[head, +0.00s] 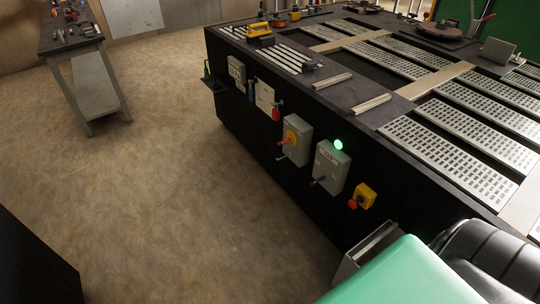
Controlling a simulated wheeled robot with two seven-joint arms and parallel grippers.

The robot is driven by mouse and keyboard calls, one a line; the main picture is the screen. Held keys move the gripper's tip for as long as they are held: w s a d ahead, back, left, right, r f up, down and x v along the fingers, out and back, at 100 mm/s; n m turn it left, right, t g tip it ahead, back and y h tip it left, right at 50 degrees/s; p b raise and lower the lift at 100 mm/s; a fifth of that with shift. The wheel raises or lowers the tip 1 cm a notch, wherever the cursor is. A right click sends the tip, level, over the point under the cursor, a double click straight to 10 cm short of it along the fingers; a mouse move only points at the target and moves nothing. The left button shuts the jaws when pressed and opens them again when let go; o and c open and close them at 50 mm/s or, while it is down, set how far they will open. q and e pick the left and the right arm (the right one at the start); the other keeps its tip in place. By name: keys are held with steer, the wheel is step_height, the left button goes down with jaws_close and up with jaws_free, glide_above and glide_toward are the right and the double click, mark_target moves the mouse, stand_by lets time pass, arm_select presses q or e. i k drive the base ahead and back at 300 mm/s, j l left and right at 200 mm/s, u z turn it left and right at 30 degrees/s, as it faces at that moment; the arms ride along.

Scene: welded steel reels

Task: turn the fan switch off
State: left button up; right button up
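The fan switch (331,166) is a grey box on the black side of the big table, with a dark label that seems to read FAN. A green lamp (338,144) glows on top of it. A small lever (318,181) sticks out at its lower left; its exact setting is too small to tell. Neither gripper shows in the head view. A mint-green shell and black ribbed part at the bottom right look like my own arm, with no fingers visible.
Left of the fan switch is a grey box with a yellow-and-red rotary handle (291,137). To its right is a yellow box with a red button (362,197). The slatted table (376,127) fills the right. A workbench (74,35) stands far left. The floor between is clear.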

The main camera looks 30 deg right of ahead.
mark_target(319, 180)
steer(key=i+j+z, duration=0.1)
steer(key=i+z, duration=0.15)
steer(key=i, duration=0.2)
steer(key=i+j+z, duration=0.25)
steer(key=i, duration=0.25)
steer(key=i+j+z, duration=0.3)
steer(key=i, duration=0.15)
steer(key=l, duration=0.1)
